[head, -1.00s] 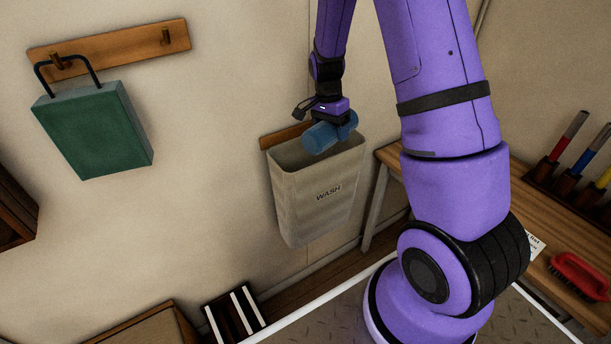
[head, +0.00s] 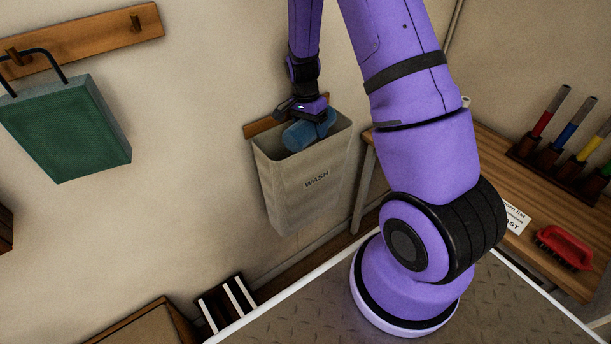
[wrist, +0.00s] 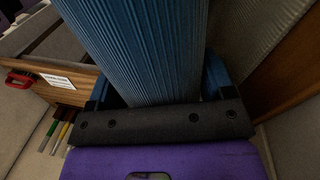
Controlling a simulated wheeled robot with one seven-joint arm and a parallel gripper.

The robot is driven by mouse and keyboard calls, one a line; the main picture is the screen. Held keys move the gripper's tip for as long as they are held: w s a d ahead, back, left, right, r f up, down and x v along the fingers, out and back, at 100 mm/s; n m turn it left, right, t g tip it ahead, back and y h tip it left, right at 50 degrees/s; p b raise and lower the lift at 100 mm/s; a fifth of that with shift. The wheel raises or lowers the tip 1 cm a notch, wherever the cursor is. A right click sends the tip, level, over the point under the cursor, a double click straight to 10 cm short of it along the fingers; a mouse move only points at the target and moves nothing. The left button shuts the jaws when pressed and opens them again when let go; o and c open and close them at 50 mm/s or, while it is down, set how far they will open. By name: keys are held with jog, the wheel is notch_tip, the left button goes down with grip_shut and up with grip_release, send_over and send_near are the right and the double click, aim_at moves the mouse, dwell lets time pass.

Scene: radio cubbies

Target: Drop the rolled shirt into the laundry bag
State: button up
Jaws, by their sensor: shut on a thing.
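The rolled shirt is a blue ribbed roll (head: 308,132), held in my gripper (head: 310,122) at the mouth of the laundry bag. In the wrist view the rolled shirt (wrist: 145,45) fills the space between the blue fingers of my gripper (wrist: 155,80). The laundry bag (head: 300,190) is a pale grey, open-topped bag marked WASH, hung on the wall from a wooden strip. The roll is over the opening, its lower part level with or just inside the rim; the exact depth is hard to tell.
A green bag (head: 68,130) hangs from a wooden peg rail (head: 85,35) at the left. A wooden bench (head: 500,180) at the right holds a red brush (head: 563,247), a card (head: 515,218) and a rack of colored-handled tools (head: 560,155). A slatted rack (head: 228,303) stands below.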

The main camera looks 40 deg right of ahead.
jog(key=o, duration=1)
jog(key=r, duration=0.3)
jog(key=w+r, duration=0.1)
jog(key=r, duration=0.6)
jog(key=shift+w+a+r, duration=0.3)
jog(key=shift+w, duration=0.1)
jog(key=shift+r, duration=0.1)
